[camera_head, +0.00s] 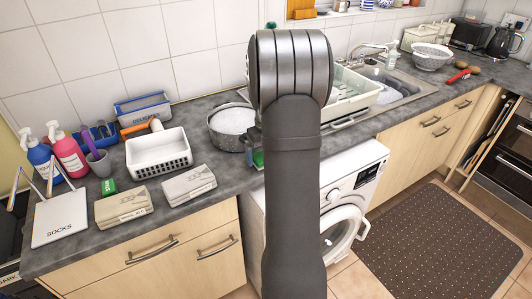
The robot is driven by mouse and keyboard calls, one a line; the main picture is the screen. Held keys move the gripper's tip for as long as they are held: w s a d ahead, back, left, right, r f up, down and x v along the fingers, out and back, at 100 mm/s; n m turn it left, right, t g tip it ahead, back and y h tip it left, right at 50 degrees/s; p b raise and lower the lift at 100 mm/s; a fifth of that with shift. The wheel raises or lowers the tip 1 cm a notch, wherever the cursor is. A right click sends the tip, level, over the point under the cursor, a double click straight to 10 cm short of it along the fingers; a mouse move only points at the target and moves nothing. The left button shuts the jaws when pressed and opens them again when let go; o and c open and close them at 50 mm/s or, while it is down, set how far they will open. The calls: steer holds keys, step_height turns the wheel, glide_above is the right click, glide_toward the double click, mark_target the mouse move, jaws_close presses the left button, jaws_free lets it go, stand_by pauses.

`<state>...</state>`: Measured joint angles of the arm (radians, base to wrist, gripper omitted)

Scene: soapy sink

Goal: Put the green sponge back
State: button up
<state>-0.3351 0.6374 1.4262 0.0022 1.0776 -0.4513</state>
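A small green block (108,187) lies on the counter at the left, behind the cardboard-coloured boxes. Another green piece (258,158) shows at the left edge of my arm, near the counter's front edge; I cannot tell which of the two is the green sponge. My arm stands in the middle of the view and hides most of my gripper (254,139). Only a dark sliver of it shows, just above the second green piece. Whether its fingers are open or shut, or hold that piece, is hidden.
A white basket (158,154), a metal bowl of suds (232,122), two boxes (123,205) (189,186) and a socks box (60,218) crowd the left counter. Spray bottles (68,151) stand behind. The sink (393,87) and dish rack (352,92) are right. A washing machine (347,190) stands below.

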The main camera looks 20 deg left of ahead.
step_height(320, 180, up, 12)
stand_by(0.4)
step_height(320, 180, down, 12)
steer(key=shift+f, duration=0.25)
steer(key=shift+r, duration=2.25)
